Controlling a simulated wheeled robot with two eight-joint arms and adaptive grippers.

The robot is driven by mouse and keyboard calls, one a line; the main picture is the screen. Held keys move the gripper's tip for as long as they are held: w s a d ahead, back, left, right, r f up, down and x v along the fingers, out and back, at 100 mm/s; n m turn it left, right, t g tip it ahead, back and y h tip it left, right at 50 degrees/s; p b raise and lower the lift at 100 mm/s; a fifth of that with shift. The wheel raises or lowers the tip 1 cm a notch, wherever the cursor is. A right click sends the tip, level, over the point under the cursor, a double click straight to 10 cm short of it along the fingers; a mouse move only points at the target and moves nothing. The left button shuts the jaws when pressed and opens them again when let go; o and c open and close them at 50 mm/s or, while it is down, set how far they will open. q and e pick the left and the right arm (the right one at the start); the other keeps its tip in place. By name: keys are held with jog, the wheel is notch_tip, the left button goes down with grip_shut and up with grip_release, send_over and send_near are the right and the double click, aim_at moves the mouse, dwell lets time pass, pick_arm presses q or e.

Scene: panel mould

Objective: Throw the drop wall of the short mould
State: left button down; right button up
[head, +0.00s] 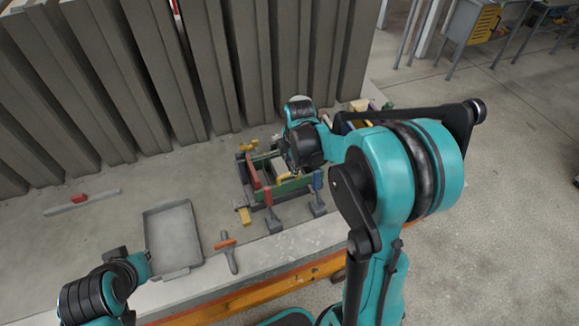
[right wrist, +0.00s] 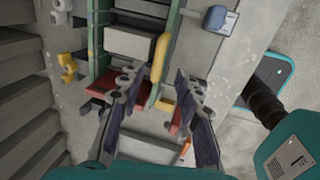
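The mould, with green side walls (head: 293,186), stands on the grey bench in the head view, partly covered by my right wrist. Its green wall (right wrist: 173,40) also shows in the right wrist view, beside a pale grey block (right wrist: 130,42) inside the frame. A yellow handle (right wrist: 160,56) lies along that wall. My right gripper (right wrist: 159,78) is open, its two fingers spread on either side of the yellow handle in the picture. I see no contact; the depth between them is unclear. In the head view my right fingers are hidden by the wrist. My left gripper is not visible.
Concrete panels (head: 240,70) line the back. The bench's orange edge (head: 275,284) is in front.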

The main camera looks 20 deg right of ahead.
jog(key=b, duration=0.1)
send_over(288, 182)
jog(key=f, duration=0.5)
jog(key=shift+s+d+f, duration=0.15)
jog(key=shift+d+f, duration=0.15)
jog(key=shift+d, duration=0.05)
grip_shut()
